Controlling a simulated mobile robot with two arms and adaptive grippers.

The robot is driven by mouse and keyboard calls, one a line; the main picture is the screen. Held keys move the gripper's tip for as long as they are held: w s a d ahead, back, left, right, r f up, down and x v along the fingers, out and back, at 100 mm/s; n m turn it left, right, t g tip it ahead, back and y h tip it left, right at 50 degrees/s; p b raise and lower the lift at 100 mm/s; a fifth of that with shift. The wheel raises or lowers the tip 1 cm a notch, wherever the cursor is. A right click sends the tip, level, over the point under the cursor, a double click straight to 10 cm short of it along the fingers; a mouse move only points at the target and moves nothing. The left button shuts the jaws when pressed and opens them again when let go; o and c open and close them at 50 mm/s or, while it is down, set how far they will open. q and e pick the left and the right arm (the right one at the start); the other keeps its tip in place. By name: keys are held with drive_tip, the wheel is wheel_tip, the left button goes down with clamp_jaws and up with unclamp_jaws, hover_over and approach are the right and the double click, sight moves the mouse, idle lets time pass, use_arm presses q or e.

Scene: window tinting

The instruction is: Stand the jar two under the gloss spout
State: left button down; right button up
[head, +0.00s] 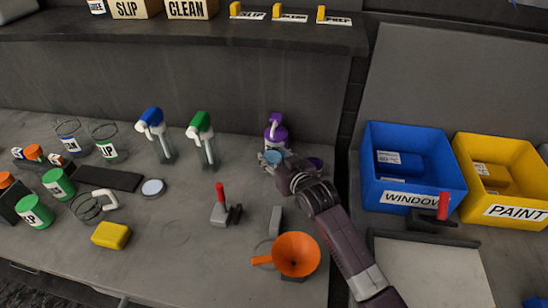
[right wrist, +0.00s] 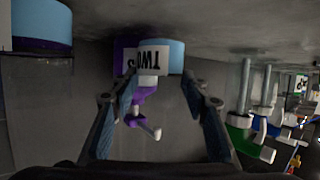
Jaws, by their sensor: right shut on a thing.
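My right gripper (head: 273,160) is shut on a light-blue jar (head: 273,156) at the back of the bench. In the right wrist view the jar (right wrist: 162,56) is between the two fingertips (right wrist: 160,80), with a white label reading upside down like "TWO". The purple dispenser (head: 276,130) with a white spout stands right behind the jar. It also shows behind the jar in the wrist view (right wrist: 125,52). I cannot tell whether the jar is exactly below the spout or touching the bench. The dispenser's name is not readable. My left gripper is not in view.
Green (head: 201,135) and blue (head: 151,130) dispensers stand to the left. An orange funnel (head: 297,255) is near the front. Blue (head: 405,165) and yellow (head: 490,200) bins are at the right.

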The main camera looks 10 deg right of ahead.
drive_tip(key=shift+w+a+f, duration=0.1)
drive_tip(key=shift+w+f, duration=0.1)
drive_tip(key=shift+f, duration=0.4)
drive_tip(key=shift+s, duration=0.1)
drive_tip(key=o, duration=1.3)
drive_tip(key=shift+f, duration=0.1)
drive_tip(key=shift+c, duration=0.2)
drive_tip(key=v, duration=1)
drive_tip(key=shift+s+r+b, duration=0.2)
drive_tip(key=shift+s+b, duration=0.1)
drive_tip(key=shift+s+d+r, duration=0.25)
drive_tip(key=shift+s+d, duration=0.05)
drive_tip(key=shift+s, duration=0.3)
